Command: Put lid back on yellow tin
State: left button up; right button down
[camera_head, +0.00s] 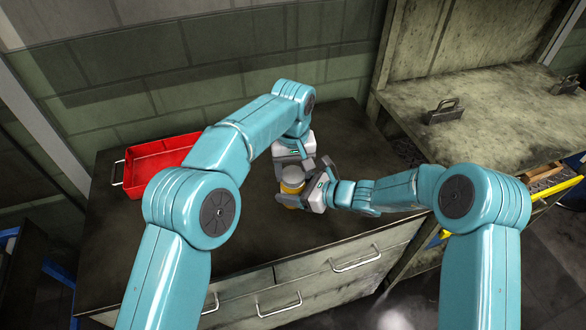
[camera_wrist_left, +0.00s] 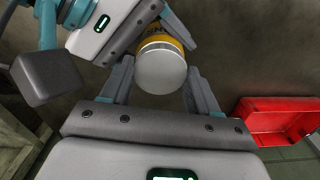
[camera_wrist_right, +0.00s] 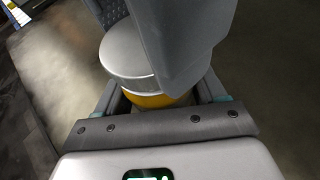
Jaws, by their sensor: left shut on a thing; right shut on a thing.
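The yellow tin (camera_head: 291,188) stands on the dark cabinet top, with its pale grey round lid (camera_head: 293,173) at its top. My left gripper (camera_head: 293,167) is shut on the lid from the far side. In the left wrist view the lid (camera_wrist_left: 161,70) lies between its fingers, with the yellow tin (camera_wrist_left: 157,37) behind it. My right gripper (camera_head: 300,190) is shut on the tin's body from the right. In the right wrist view the yellow band (camera_wrist_right: 148,100) shows directly under the lid (camera_wrist_right: 128,53). A left finger hides part of both. I cannot tell whether the lid is fully seated.
A red open tray (camera_head: 150,160) lies at the back left of the cabinet top (camera_head: 110,235). A workbench (camera_head: 480,120) with a dark metal block (camera_head: 444,111) stands to the right. The cabinet top in front of the tray is clear.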

pick_arm(q)
jog(key=o, duration=1.2)
jog(key=shift+s+a, duration=0.1)
jog(key=shift+c, duration=0.2)
jog(key=shift+d, duration=0.2)
jog(key=shift+a+r, duration=0.1)
jog(key=shift+r, duration=2.15)
jog(key=shift+c, duration=0.4)
jog(key=n, duration=0.1)
jog(key=r+n, duration=0.1)
jog(key=shift+r+n, duration=0.3)
jog(key=shift+n, duration=0.1)
jog(key=r+n, duration=0.1)
jog(key=n, duration=0.1)
jog(key=r+n, duration=0.1)
jog(key=shift+n, duration=0.4)
